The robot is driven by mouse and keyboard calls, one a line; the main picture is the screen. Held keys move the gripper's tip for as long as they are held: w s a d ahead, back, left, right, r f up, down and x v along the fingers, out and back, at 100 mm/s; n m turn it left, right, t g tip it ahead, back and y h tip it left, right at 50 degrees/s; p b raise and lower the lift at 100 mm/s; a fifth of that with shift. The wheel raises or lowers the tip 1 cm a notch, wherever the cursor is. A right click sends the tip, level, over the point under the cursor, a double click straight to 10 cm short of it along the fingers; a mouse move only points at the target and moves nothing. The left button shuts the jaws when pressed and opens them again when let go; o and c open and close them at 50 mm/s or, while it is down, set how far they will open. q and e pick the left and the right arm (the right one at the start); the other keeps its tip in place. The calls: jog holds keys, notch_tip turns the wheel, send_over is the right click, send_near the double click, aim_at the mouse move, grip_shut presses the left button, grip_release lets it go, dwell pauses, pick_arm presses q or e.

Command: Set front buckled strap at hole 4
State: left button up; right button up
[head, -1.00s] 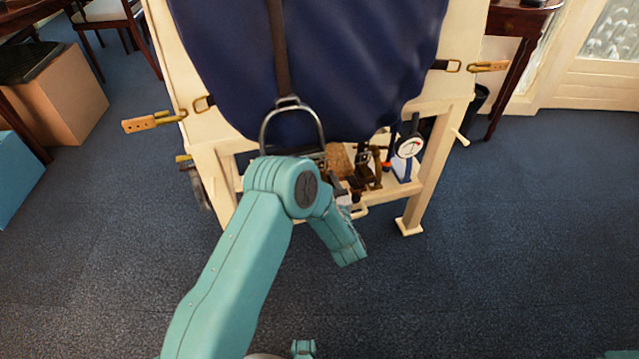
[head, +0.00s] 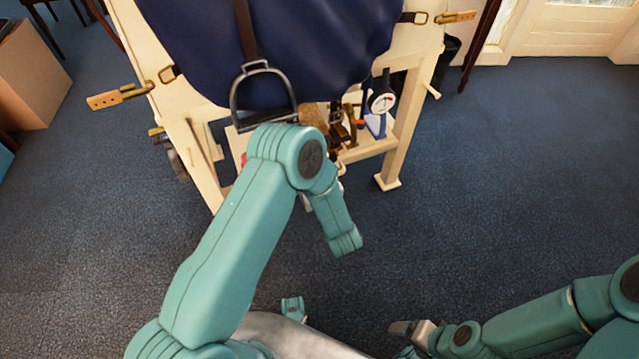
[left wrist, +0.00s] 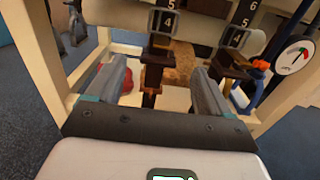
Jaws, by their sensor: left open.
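I cannot tell which strap is the front one. My left gripper (left wrist: 162,80) is open, its jaws on either side of a hanging brown strap end (left wrist: 150,95), with no clear contact. My forearm mostly hides it in the head view. My right gripper (head: 408,328) is low at right, its jaws unclear.
The cream stand (head: 398,130) carries a navy saddle cover (head: 320,40) and a hanging stirrup (head: 262,90). A round dial gauge (head: 381,103) also shows in the left wrist view (left wrist: 293,58). Tan tabs (head: 118,96) stick out at the stand's sides. The blue carpet at right is clear.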

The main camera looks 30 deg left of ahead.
pick_arm(q)
jog(key=v, duration=0.7)
jog(key=shift+s+d+p, duration=0.2)
jog(key=shift+s+p, duration=0.05)
jog(key=shift+p, duration=0.2)
